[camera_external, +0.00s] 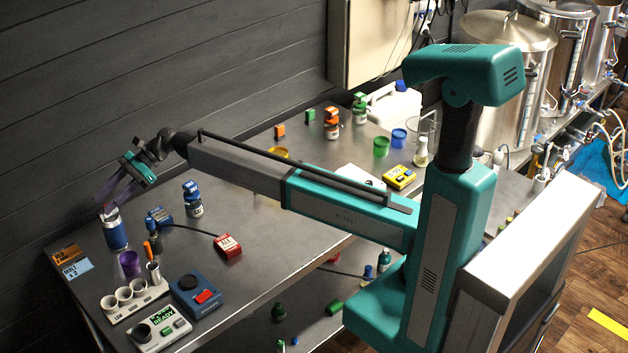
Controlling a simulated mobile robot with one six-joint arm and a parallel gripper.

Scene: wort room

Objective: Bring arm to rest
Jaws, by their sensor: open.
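My gripper (107,205) is at the far left end of the metal table (290,238). My teal and grey arm stretches out to the left across the table. The gripper points downward and its jaws are open. Its fingertips are at the top of a blue bottle-like container (115,232) standing on the table. I cannot tell from this angle whether the fingers touch it or stand around its top.
A purple cup (130,262), a white rack (133,297), a blue device (196,294) and a display device (161,330) crowd the left front. A blue-capped bottle (193,200) and a red device (228,246) stand mid-table. Steel kettles (505,80) stand at the back right.

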